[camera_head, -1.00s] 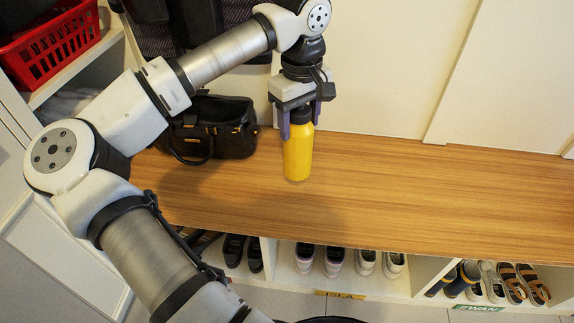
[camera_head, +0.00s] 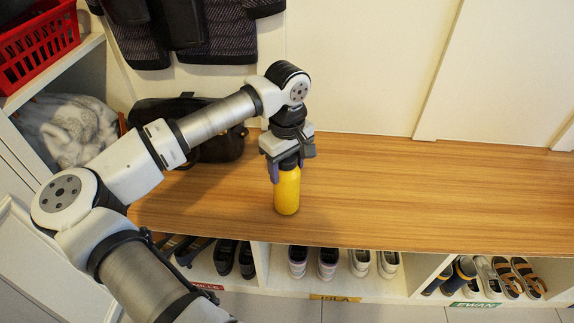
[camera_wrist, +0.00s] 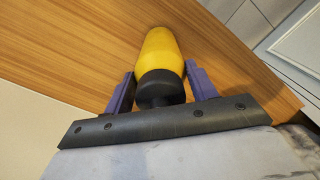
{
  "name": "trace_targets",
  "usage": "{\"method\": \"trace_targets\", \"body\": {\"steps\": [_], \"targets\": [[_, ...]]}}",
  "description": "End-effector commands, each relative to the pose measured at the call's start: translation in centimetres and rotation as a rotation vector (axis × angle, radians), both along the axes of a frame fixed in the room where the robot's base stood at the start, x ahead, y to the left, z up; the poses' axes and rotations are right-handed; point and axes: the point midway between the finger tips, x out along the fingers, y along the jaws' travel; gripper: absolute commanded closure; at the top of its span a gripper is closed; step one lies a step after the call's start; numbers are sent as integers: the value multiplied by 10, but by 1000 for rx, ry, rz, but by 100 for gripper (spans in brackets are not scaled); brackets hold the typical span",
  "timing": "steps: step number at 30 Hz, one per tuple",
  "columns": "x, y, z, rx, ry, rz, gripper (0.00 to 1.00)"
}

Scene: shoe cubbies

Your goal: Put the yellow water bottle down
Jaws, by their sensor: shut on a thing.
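The yellow water bottle (camera_head: 287,191) is upright at the wooden bench top (camera_head: 400,190), right of the black bag. Its base appears at or very near the wood; I cannot tell whether it touches. My gripper (camera_head: 286,168) is above it, pointing down, shut on its upper part. In the wrist view the bottle (camera_wrist: 160,52) has a black cap (camera_wrist: 160,88) between the purple fingers of my gripper (camera_wrist: 159,88). The wood (camera_wrist: 70,40) lies beyond it.
A black bag (camera_head: 222,148) stands on the bench at left, behind my arm. Cubbies with several shoes (camera_head: 360,262) are below the front edge. A red basket (camera_head: 38,42) and a grey furry item (camera_head: 70,130) sit on left shelves. The bench's right side is clear.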

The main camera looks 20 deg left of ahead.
Motion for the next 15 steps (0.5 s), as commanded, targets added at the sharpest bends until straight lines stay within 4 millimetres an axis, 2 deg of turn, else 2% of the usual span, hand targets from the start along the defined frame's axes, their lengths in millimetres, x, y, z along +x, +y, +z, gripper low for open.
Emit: {"method": "trace_targets", "body": {"steps": [7, 8, 12, 15], "targets": [[0, 0, -4, 1, 0, 1, 100], [0, 0, -2, 1, 0, 0, 40], [0, 0, -2, 0, 0, 1, 22], [0, 0, -2, 0, 0, 0, 22]]}}
